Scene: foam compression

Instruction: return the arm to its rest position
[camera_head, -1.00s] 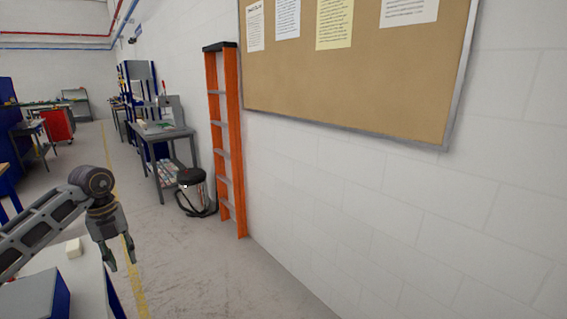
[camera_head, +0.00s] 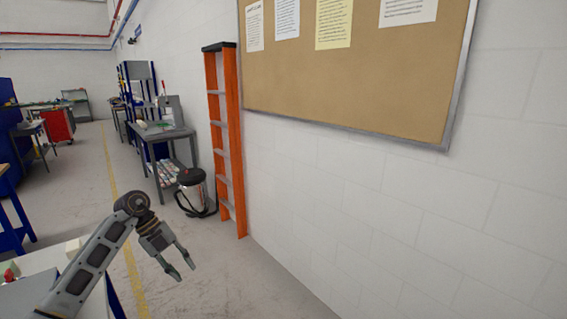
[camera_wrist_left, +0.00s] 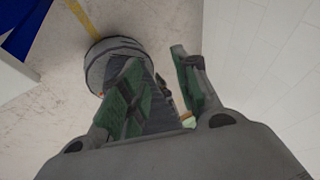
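My left arm comes in from the lower left of the head view. Its gripper (camera_head: 179,269) hangs past the right edge of the white table, over the floor, with its two fingers apart and pointing down to the right. In the left wrist view the green-padded fingers (camera_wrist_left: 158,90) are also spread, with nothing held between them. A grey part of my own body shows behind them. My right gripper is in neither view.
The white table (camera_head: 36,261) at the lower left bears a small pale block (camera_head: 73,247) and a red item (camera_head: 10,274). The floor near the gripper is clear.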

